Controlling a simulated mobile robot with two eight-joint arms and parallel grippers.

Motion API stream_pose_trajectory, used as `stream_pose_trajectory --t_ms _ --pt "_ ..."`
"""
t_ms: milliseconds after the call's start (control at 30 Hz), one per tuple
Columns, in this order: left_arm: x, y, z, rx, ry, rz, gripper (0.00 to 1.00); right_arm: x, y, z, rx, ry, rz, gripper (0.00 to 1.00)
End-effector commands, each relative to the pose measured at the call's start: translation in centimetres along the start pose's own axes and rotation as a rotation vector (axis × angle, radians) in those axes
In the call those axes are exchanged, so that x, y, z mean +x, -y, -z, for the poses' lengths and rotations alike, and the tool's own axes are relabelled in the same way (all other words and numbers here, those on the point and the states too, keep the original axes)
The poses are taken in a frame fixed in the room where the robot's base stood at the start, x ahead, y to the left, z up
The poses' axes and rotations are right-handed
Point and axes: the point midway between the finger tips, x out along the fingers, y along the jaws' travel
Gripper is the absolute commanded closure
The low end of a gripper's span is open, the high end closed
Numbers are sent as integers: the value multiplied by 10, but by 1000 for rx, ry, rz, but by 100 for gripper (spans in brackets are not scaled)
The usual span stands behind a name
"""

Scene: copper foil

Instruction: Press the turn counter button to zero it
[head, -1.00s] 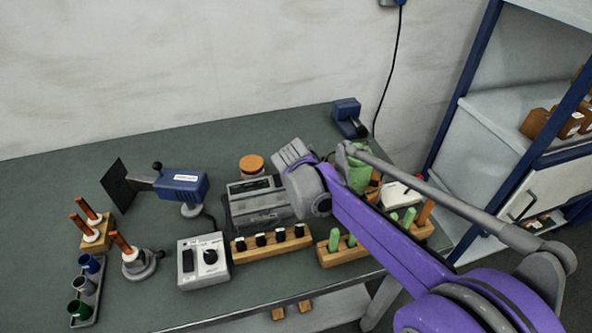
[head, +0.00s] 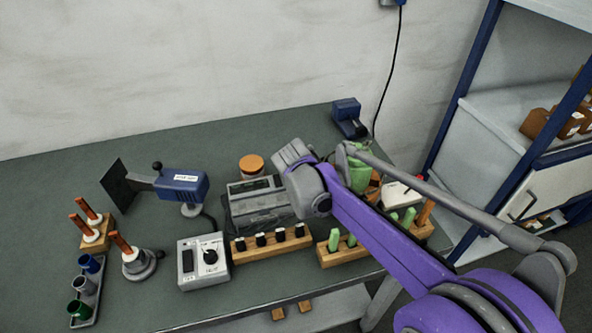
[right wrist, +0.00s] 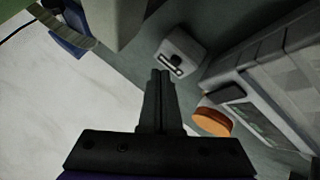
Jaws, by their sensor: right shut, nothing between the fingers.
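A small pale grey box (right wrist: 190,50) with a dark slot-like window and a small dark spot on its top lies beyond my fingertips in the right wrist view. It looks like the turn counter, but I cannot read any digits. In the head view my arm hides that place. My right gripper (right wrist: 162,78) is shut and empty, its fingertips pointing towards the box and overlapping its near side in the picture; I cannot tell whether they touch. In the head view its fingers are hidden behind my purple arm. My left gripper is not in view.
A grey machine (head: 262,212) with a dark display and an orange-lidded jar (head: 251,163) stand beside my wrist. Wooden tool racks (head: 270,244), a control box with a knob (head: 203,262) and a blue device (head: 347,117) stand around. The table's back left is clear.

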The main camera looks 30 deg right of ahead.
Motion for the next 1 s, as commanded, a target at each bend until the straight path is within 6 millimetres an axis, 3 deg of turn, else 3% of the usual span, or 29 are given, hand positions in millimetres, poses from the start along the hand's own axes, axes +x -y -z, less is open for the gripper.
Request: stream_pose_trajectory --t_ms 1000 --pt "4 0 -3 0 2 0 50 7 5 -5 0 0 0 100"
